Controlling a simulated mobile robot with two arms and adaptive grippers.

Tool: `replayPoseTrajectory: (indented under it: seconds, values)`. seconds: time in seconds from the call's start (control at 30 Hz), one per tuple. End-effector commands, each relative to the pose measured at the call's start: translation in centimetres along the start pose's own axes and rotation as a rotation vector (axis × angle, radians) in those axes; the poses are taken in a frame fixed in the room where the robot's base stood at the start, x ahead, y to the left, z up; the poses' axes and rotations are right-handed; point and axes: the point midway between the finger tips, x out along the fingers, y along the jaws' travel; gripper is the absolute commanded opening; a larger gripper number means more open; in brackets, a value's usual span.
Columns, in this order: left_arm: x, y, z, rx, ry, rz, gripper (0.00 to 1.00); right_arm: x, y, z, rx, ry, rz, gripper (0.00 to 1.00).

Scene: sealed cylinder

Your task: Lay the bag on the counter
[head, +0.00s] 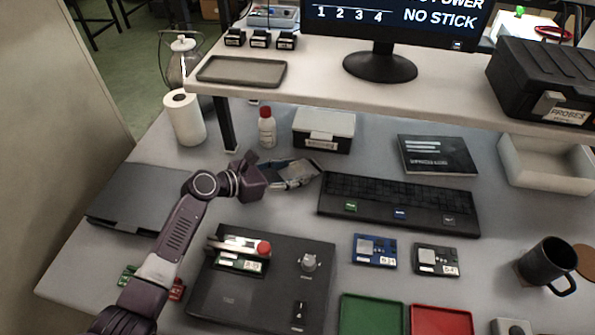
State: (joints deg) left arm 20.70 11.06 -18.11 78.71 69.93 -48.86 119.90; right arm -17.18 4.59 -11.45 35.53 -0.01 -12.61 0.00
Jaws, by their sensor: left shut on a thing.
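A silvery-grey bag (303,168), small in the picture, shows at the end of my left arm, left of the black keyboard-like tray. My left gripper (284,176) is shut on the bag, reaching in from the left over the grey counter (355,206). The fingers and the bag overlap and are similar in colour, so their exact border is hard to make out. I cannot tell whether the bag touches the counter. My right gripper is not in view.
A white box (324,130) and a red-capped bottle (267,128) stand just behind the bag. The black tray (398,204) lies to its right. A dark test fixture (262,300) with a green board is in front. A raised shelf (300,71) spans the back.

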Motion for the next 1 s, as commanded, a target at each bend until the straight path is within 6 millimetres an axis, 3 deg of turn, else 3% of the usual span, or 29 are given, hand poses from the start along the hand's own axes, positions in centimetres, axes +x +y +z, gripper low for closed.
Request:
replayPoseTrajectory:
  seconds: [0.1, 0.37, 0.8, 1.0]
  values:
    - [0.0, 0.0, 0.0, 0.0, 0.0, 0.0, 0.16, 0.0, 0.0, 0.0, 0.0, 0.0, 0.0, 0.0]
    - [-0.3, 0.0, 0.8, 0.001, -0.002, 0.001, 0.16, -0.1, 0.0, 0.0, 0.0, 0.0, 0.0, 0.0]
    - [-3.3, 0.1, 8.1, 0.004, -0.003, 0.001, 0.16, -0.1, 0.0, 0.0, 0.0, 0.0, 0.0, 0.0]
    - [-3.9, 0.1, 9.2, 0.0, 0.0, 0.002, 0.16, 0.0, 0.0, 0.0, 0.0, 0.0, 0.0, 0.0]
